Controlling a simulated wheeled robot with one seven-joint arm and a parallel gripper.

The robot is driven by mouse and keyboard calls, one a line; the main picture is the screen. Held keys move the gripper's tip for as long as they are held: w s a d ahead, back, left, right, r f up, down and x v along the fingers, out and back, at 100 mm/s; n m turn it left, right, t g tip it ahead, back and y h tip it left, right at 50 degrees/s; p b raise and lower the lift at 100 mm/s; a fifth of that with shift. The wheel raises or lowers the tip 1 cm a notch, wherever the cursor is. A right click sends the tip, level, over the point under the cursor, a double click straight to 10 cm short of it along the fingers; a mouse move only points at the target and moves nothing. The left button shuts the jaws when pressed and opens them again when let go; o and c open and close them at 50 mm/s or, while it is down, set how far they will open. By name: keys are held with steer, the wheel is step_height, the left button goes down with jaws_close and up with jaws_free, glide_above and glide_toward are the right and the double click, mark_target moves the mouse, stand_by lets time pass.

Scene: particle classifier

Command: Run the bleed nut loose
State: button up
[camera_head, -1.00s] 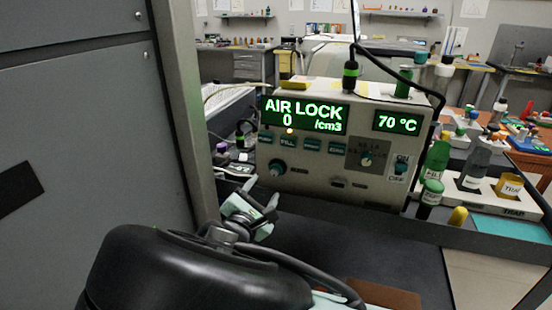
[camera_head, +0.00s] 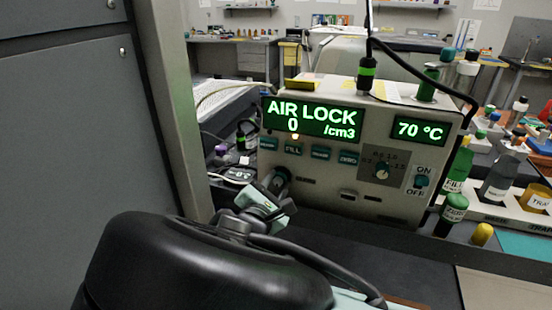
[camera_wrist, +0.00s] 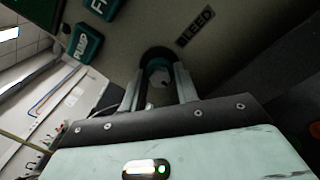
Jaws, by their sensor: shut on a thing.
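The bleed nut (camera_wrist: 158,75) is a round teal knob in a dark round recess on the front panel of the classifier, beside a "BLEED" label (camera_wrist: 195,27) in the wrist view. My gripper (camera_wrist: 160,88) points at the panel, its two fingers shut on the nut, one on each side. In the head view my gripper (camera_head: 275,192) reaches the lower left of the classifier (camera_head: 340,206) front. The nut (camera_head: 282,174) shows only partly there, behind the fingers. The display (camera_head: 312,118) reads AIR LOCK 0 /cm3, and the smaller one reads 70 °C.
A row of teal buttons (camera_head: 320,153) runs above the nut; a dial (camera_head: 382,171) and an ON/OFF switch (camera_head: 421,182) sit to the right. Green bottles (camera_head: 452,207) stand right of the unit. A grey post (camera_head: 172,110) stands close on the left.

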steer(key=shift+r+n+p, duration=0.1)
steer(key=shift+n+p, duration=0.2)
steer(key=shift+p, duration=0.2)
